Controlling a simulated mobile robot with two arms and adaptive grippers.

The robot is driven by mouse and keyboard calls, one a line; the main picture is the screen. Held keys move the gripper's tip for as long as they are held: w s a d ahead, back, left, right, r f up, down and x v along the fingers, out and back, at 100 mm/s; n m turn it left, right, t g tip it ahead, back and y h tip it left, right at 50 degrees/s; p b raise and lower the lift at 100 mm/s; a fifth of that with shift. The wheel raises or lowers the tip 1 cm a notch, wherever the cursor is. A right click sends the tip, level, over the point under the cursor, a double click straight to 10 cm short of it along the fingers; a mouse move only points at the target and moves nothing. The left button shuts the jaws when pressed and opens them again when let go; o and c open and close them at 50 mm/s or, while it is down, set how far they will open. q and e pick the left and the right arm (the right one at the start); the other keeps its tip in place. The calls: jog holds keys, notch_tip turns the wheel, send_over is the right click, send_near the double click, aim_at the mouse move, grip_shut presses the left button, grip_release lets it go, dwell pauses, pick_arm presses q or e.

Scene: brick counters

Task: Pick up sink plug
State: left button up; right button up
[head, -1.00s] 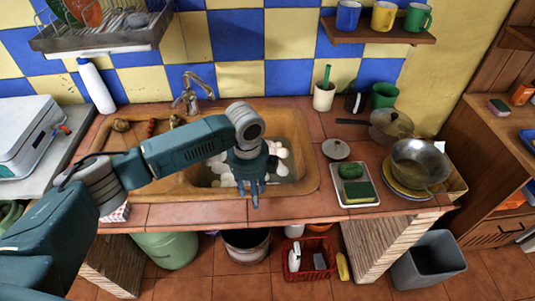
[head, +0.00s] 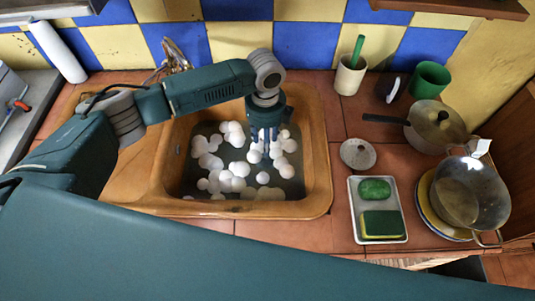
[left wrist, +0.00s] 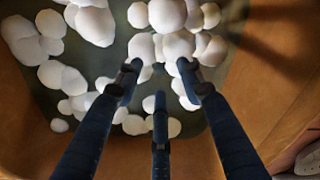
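The brown sink (head: 320,150) holds dark water (head: 205,130) with clusters of white foam balls (head: 235,170). I see no sink plug in the water; foam covers part of it. My left gripper (head: 265,140) points down over the right part of the basin. In the left wrist view its fingers (left wrist: 158,78) are spread, with nothing visible between them but water and foam. I cannot tell whether the tips touch the water. My right gripper is not in view.
Right of the sink are a white tray (head: 353,215) with a sponge (head: 382,224) and green soap (head: 375,189), a lidded pan (head: 435,125), and a wok (head: 470,192) on plates. A tap (head: 175,55) stands behind. My teal arm part crosses the foreground.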

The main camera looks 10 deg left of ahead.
pick_arm(q)
jog(key=shift+f, duration=1.25)
notch_tip(320, 180, down, 4)
jog(key=shift+w+f+p, duration=0.15)
jog(key=shift+f+p, duration=0.05)
jog(key=shift+p, duration=0.45)
jog(key=shift+f, duration=0.25)
jog(key=shift+c, duration=0.8)
grip_shut()
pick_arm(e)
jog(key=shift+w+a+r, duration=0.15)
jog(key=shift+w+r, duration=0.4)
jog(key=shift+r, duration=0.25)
